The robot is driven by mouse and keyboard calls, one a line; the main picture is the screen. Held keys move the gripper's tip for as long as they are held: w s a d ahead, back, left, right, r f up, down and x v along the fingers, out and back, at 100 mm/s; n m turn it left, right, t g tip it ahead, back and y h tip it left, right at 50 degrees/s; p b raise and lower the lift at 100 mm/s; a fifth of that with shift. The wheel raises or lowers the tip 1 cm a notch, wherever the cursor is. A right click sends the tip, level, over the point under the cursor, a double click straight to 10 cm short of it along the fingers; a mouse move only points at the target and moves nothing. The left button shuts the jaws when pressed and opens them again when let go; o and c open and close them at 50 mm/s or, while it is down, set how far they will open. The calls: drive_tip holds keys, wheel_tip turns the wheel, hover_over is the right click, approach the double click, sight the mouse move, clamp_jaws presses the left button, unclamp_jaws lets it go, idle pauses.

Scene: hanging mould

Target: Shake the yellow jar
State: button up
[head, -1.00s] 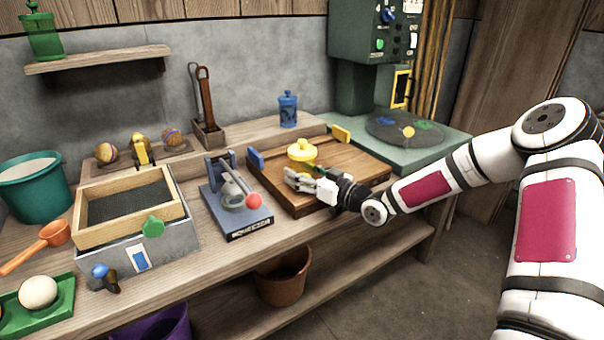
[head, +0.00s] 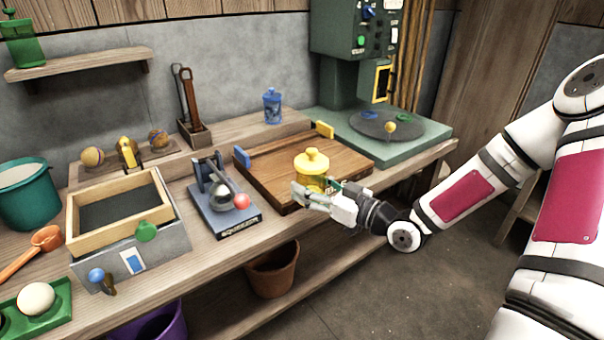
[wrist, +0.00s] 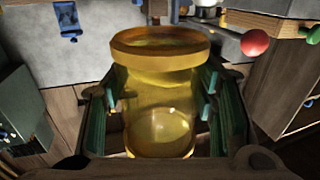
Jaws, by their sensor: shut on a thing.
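The yellow jar (head: 311,168) has a knobbed lid and see-through yellow walls. In the head view it stands out in front of the wooden board (head: 268,178), and my gripper (head: 318,192) is around its lower part. In the wrist view the jar (wrist: 160,95) fills the middle, upright between the green-padded fingers on both sides. My gripper is shut on it. In the head view the fingers hide the jar's base, so I cannot tell exactly how far it is above the board.
A squeezer with a red ball handle (head: 241,201) stands left of the board. A blue jar (head: 272,107) is on the ledge behind. A green machine with a round plate (head: 372,124) is at the back right. A terracotta pot (head: 274,270) sits on the lower shelf.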

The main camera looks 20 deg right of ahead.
drive_tip(key=shift+s+d+r+p, duration=0.1)
drive_tip(key=shift+s+r+p, duration=0.2)
drive_tip(key=shift+s, duration=0.35)
drive_tip(key=s+d+r+p, duration=0.1)
drive_tip(key=s+r+p, duration=0.4)
drive_tip(key=r+p, duration=0.2)
drive_tip(key=shift+s+d+r+p, duration=0.3)
drive_tip(key=shift+d+p, duration=0.1)
drive_tip(key=shift+p, duration=0.35)
wheel_tip(320, 180, up, 7)
drive_tip(key=p, duration=0.6)
wheel_tip(320, 180, down, 7)
drive_tip(key=b, duration=0.3)
